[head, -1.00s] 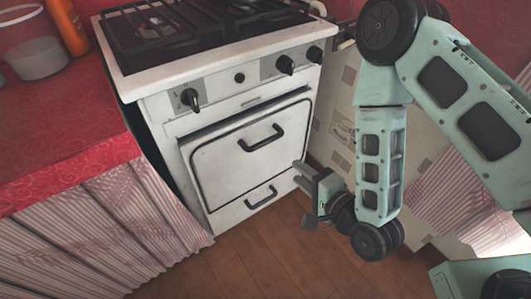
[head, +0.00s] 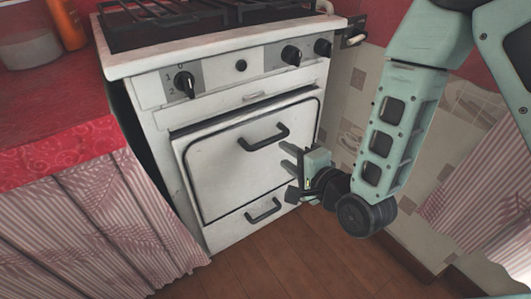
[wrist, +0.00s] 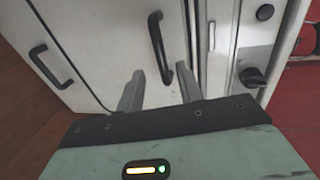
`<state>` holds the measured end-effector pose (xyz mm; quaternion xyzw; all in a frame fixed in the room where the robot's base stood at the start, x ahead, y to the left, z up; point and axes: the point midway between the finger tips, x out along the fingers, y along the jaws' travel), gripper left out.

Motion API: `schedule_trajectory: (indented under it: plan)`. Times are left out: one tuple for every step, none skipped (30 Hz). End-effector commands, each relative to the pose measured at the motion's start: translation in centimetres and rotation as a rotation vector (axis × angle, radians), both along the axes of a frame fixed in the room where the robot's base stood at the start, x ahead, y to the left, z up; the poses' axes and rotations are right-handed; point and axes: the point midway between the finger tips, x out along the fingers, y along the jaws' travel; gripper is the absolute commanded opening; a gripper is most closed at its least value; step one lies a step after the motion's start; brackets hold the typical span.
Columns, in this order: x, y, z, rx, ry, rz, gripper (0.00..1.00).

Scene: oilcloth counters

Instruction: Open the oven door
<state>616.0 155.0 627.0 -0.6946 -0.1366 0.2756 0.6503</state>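The white oven door (head: 248,155) on the stove front has a black bar handle (head: 264,137) near its top. The door looks closed, with its upper edge standing slightly proud of the frame. My gripper (head: 286,157) is in front of the door's right side, lower than the handle and to its right. In the wrist view the two grey fingers (wrist: 160,92) are spread apart with nothing between them. The handle (wrist: 158,48) shows just beyond the fingertips there, between their lines. I cannot tell whether a finger touches the door.
A lower drawer with its own black handle (head: 263,211) sits below the door. Black knobs (head: 184,84) line the panel above. A red counter (head: 60,120) with a striped curtain stands left. Wooden floor (head: 270,255) is clear in front.

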Motion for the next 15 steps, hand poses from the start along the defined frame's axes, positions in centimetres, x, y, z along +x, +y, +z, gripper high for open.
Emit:
schedule_trajectory:
  plan:
    - [0.19,0.10,-0.60,0.001,-0.004,0.000,0.36]
    - [0.26,0.15,-0.61,0.002,-0.005,0.000,0.36]
    - [0.35,0.23,-0.63,0.001,-0.004,0.001,0.36]
    - [0.41,0.28,-0.64,0.001,-0.005,0.000,0.36]
    - [0.47,0.33,-0.65,0.001,-0.005,0.000,0.36]
    - [0.54,0.37,-0.68,0.001,-0.005,0.000,0.36]
    - [0.58,0.42,-0.68,0.001,-0.005,0.000,0.36]
    - [0.62,0.45,-0.72,0.001,-0.004,0.000,0.36]
    - [0.66,0.51,-0.72,0.002,-0.005,0.000,0.36]
    - [0.68,0.55,-0.77,0.001,-0.004,0.000,0.36]
    - [0.71,0.57,-0.73,0.002,-0.005,0.000,0.36]
    - [0.72,0.61,-0.80,0.001,-0.003,0.000,0.36]
    - [0.75,0.62,-0.79,0.001,-0.004,-0.001,0.36]
    - [0.75,0.64,-0.84,0.001,-0.003,-0.001,0.36]
    - [0.88,0.74,-0.80,0.001,-0.004,-0.002,0.36]
